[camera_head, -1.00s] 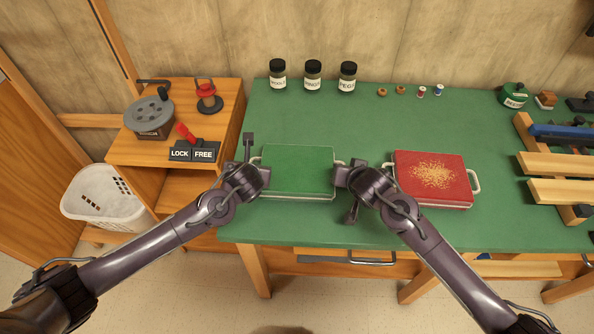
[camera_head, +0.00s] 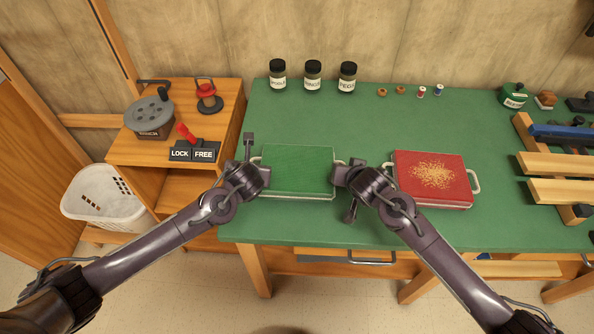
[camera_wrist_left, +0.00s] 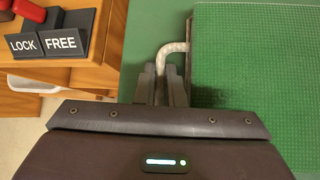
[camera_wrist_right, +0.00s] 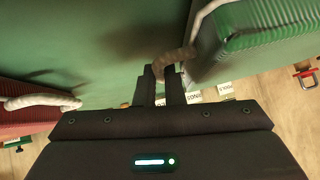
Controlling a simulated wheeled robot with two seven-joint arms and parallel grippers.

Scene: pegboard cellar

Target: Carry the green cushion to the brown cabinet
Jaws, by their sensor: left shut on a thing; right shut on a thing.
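The green cushion (camera_head: 298,170) is a flat square with a light rim and a handle on each side, at the table's middle in the head view. My left gripper (camera_head: 254,168) is shut on its left handle; the left wrist view shows the fingers around the handle (camera_wrist_left: 170,50). My right gripper (camera_head: 344,170) is shut on its right handle, which also shows in the right wrist view (camera_wrist_right: 172,62). I cannot tell whether the cushion touches the table or is just above it. The brown cabinet (camera_head: 222,112) stands left of the table, with its top surface partly occupied.
A red cushion (camera_head: 433,178) with yellow grains lies close to the right of my right gripper. A winch (camera_head: 150,113), a red-topped item (camera_head: 207,95) and a LOCK/FREE switch (camera_head: 192,152) stand on the cabinet. Jars (camera_head: 312,76) line the table's back. A white basket (camera_head: 103,197) stands lower left.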

